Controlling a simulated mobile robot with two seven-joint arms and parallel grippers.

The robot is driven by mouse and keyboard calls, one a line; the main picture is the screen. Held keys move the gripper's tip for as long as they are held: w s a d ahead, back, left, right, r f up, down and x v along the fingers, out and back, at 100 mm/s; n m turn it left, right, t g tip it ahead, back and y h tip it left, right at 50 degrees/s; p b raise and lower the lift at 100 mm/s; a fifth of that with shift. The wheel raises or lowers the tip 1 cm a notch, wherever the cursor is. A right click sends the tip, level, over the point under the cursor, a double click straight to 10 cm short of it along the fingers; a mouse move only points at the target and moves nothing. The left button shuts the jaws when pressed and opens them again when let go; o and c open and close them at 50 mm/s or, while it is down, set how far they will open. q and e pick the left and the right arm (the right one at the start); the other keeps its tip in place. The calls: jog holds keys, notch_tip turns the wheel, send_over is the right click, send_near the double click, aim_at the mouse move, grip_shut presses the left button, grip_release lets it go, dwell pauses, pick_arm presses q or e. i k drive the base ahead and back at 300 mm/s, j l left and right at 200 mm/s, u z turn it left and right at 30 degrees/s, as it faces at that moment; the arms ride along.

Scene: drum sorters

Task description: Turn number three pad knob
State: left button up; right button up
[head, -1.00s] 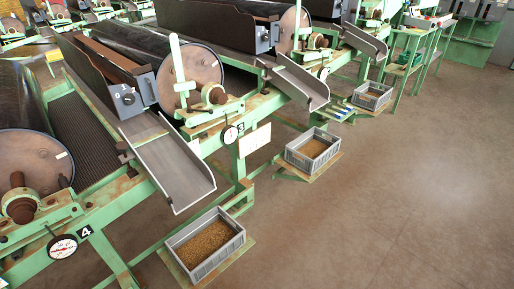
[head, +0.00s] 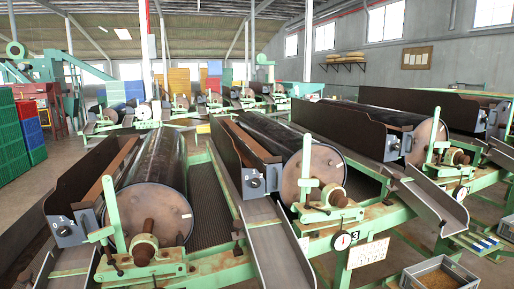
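The number plate 3 (head: 353,237) sits beside a round dial (head: 342,240) on a green frame, below a drum with a tan end disc (head: 318,165). A dark box left of this drum carries a small round knob (head: 253,183) on its grey end plate. A rusty hub (head: 338,199) stands in front of the disc, beside an upright pale green lever (head: 306,165). The frames do not show which of these parts is called the pad knob. Neither of my grippers is in view.
A neighbouring drum (head: 150,213) with its own knob plate stands at left, another (head: 428,137) at right. Metal chutes (head: 278,255) slope toward me between them. A grey crate of grain (head: 440,275) is at lower right. Green crates (head: 14,150) are stacked at far left.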

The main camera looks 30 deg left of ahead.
aim_at(255, 182)
jog(key=u, duration=0.5)
jog(key=i+l+u, duration=0.45)
jog(key=l+u, duration=0.25)
jog(key=i+l+u, duration=0.15)
jog(key=l, duration=0.25)
jog(key=i+l+u, duration=0.1)
jog(key=l, duration=0.25)
jog(key=i+l, duration=0.15)
jog(key=l, duration=0.2)
jog(key=i+l, duration=0.1)
jog(key=l, duration=0.2)
jog(key=i+l, duration=0.15)
jog(key=l, duration=0.2)
